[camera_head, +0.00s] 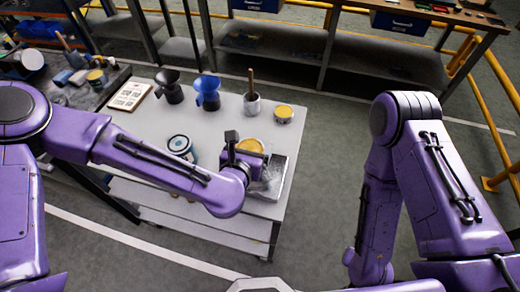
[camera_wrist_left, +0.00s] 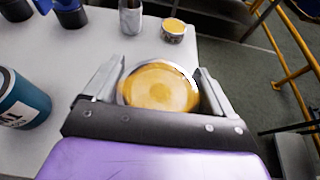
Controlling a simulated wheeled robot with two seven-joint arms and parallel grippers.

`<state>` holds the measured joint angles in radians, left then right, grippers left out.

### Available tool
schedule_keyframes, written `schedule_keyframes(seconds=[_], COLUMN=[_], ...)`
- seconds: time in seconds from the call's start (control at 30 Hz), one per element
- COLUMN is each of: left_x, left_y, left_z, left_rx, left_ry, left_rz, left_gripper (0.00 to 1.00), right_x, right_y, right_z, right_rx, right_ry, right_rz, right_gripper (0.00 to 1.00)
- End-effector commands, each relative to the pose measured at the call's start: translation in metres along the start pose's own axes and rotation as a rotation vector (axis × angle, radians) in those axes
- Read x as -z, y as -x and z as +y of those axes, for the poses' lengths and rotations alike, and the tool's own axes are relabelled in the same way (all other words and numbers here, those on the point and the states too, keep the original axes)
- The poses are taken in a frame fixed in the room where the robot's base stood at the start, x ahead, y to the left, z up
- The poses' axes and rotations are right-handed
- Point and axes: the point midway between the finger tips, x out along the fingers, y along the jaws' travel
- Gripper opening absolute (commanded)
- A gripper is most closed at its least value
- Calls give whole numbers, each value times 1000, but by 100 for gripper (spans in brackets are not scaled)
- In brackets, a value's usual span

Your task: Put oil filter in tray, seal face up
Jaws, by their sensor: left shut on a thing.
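My left gripper (camera_head: 247,154) is over the right front of the white table, at the metal tray (camera_head: 282,178). It is shut on a round thing with a flat amber-yellow face and a silver rim, which I take as the oil filter (camera_head: 251,145). In the left wrist view the oil filter (camera_wrist_left: 158,88) sits between both fingers, its amber face toward the camera. Its underside is hidden, and I cannot tell whether it touches the tray. The arm covers part of the tray. My right gripper is out of view.
A teal can with a white label (camera_head: 180,146) stands left of the gripper. Behind are a yellow-topped tin (camera_head: 284,113), a grey cup with a handle in it (camera_head: 252,104), a blue funnel (camera_head: 208,92) and a black funnel (camera_head: 169,86). The table's right edge is close.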

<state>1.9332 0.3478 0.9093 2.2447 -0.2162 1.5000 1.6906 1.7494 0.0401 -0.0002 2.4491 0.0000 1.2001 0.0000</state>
Motion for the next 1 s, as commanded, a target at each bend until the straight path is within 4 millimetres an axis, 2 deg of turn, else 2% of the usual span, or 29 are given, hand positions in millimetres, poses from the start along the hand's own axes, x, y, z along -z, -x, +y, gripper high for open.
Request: schedule_keyframes(seconds=[0.17, 0.33, 0.57, 0.77, 0.8, 1.0], left_x=[14, 46, 45, 50, 49, 49], left_y=[-11, -26, -25, -27, -26, -26], left_z=[1, 4, 4, 4, 5, 5], left_rx=[-6, -16, -16, -16, -16, -17], left_ry=[3, 6, 7, 7, 7, 7], left_rz=[-1, -1, 0, -1, 1, 0], left_gripper=[36, 36, 36, 36, 98, 100], right_x=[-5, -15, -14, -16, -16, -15], right_y=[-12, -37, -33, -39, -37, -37], right_z=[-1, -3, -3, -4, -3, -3], right_rx=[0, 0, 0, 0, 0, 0], right_ry=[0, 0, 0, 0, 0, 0], right_rz=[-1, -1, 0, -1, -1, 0], right_gripper=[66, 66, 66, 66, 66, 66])
